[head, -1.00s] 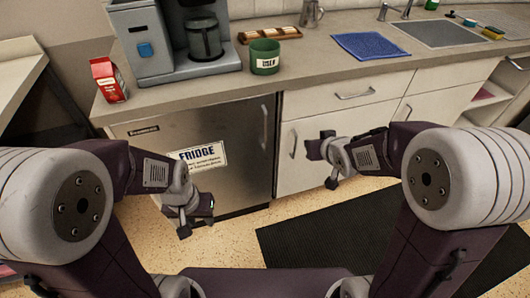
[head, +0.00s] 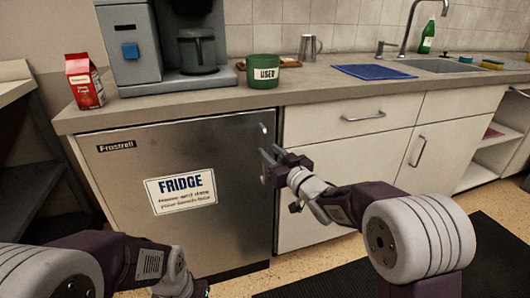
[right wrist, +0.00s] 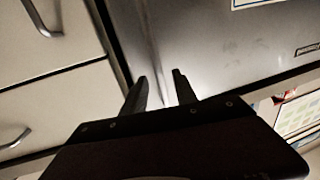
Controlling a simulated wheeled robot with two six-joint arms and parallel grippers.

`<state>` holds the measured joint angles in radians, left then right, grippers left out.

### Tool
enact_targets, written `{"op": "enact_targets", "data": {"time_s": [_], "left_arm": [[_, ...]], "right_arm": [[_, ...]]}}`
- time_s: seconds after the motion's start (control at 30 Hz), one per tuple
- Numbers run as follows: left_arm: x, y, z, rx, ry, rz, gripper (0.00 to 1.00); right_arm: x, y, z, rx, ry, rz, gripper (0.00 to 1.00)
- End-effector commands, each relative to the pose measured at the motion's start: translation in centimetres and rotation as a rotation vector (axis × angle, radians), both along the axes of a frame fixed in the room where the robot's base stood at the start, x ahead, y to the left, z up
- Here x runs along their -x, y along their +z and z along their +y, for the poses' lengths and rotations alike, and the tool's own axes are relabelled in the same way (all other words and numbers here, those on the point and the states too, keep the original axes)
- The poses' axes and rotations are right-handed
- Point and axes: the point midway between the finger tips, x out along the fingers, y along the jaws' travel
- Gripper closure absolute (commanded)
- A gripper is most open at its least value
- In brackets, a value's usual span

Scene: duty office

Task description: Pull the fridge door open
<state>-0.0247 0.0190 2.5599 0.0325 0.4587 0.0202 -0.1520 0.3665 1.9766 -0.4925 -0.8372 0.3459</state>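The fridge (head: 120,190) is a low steel unit under the counter, with a sign on its door; the door is shut. Its upright handle (head: 264,130) is at the door's right edge, partly hidden by my right gripper (head: 270,156). That gripper is open, its two fingers pointing at the handle. In the right wrist view the fingers (right wrist: 160,88) are apart, with a bright strip along the door edge between them; I cannot tell whether they touch the handle. My left gripper is at the bottom, largely cut off, its fingers not clear.
White drawers and cupboards (head: 340,125) with bar handles stand right of the fridge. A dark mat (head: 490,250) lies on the floor at right.

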Motion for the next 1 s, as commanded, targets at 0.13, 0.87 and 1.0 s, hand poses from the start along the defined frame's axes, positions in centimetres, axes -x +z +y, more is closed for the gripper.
{"op": "enact_targets", "data": {"time_s": [0.13,0.87,1.0], "left_arm": [[0.0,-1.2,0.0,0.000,0.000,0.000,0.64],[0.0,-1.3,0.0,0.000,0.000,0.000,0.64],[0.0,-1.3,0.0,0.000,0.000,0.000,0.64]], "right_arm": [[-2.1,-0.4,1.2,0.001,0.000,0.000,0.66],[-3.1,-0.1,1.7,0.000,-0.002,0.001,1.00],[-3.1,-0.1,1.7,0.000,-0.002,0.001,1.00]]}}
